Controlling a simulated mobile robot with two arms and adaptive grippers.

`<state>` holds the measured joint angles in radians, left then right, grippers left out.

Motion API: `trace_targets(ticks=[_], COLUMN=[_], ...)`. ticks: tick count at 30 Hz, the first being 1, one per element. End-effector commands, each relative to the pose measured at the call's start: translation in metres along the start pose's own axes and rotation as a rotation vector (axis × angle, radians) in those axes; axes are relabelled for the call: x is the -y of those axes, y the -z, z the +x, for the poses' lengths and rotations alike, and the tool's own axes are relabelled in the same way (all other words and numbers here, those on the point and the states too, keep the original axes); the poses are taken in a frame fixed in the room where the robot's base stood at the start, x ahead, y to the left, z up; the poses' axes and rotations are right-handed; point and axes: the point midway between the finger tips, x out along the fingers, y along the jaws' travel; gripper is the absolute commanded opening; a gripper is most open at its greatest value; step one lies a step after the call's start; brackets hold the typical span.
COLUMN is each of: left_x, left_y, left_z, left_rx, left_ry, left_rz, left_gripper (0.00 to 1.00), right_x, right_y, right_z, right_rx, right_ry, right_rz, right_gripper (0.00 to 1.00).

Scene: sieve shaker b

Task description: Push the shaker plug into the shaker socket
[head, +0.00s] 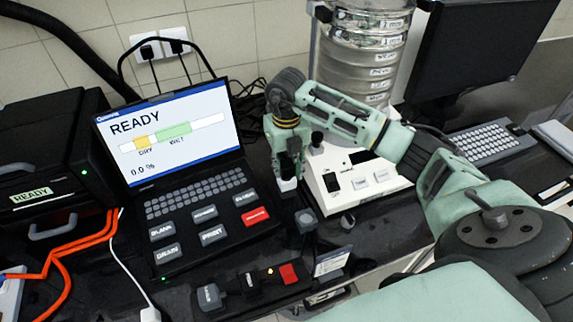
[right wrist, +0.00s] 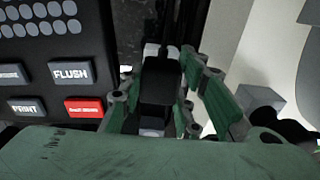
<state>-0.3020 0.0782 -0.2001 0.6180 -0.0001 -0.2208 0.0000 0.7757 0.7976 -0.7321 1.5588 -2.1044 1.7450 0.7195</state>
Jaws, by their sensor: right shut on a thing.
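My right gripper (head: 287,172) reaches in from the right, pointing down beside the shaker's control base. In the right wrist view its green fingers (right wrist: 157,104) are shut on a black plug-like body (right wrist: 160,80), which I take as the shaker plug. A pale part shows at the plug's upper end; its prongs cannot be made out. The sieve shaker (head: 360,60), a silver sieve stack on a white base (head: 352,182), stands right of the gripper. I cannot pick out the shaker socket for certain. My left gripper is not in view.
A laptop-like console (head: 167,130) reading READY stands to the left. A black strip (head: 262,280) with a red switch (head: 289,273) and a small card (head: 333,262) lie at the front edge. Wall outlets (head: 160,48) hold two plugs. Orange cables (head: 62,252) run at the left.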

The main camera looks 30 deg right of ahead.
Motion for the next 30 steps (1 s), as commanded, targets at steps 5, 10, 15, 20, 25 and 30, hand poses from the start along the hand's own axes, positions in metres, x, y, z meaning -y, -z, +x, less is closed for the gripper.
trace_targets(ticks=[5,10,15,20,25,30], left_x=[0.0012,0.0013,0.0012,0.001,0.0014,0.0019], left_y=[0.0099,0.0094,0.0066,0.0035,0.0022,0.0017], left_z=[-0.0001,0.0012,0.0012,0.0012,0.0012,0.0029], left_rx=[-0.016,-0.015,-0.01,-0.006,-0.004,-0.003], left_ry=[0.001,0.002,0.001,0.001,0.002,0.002], left_rz=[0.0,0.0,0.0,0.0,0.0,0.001], left_gripper=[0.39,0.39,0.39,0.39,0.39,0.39], right_x=[-0.0001,0.0,-0.0003,-0.0003,-0.0003,-0.0001], right_y=[-0.0001,-0.0001,0.0002,0.0002,0.0003,-0.0002], right_z=[-0.0003,0.0,-0.0004,-0.0003,-0.0003,0.0], right_rx=[0.0,0.001,0.0,0.0,0.0,0.001], right_ry=[0.0,0.0,0.0,0.0,0.0,0.0], right_rz=[0.0,0.0,0.0,0.0,0.0,0.0], right_gripper=[0.0,0.0,0.0,0.0,0.0,0.0])
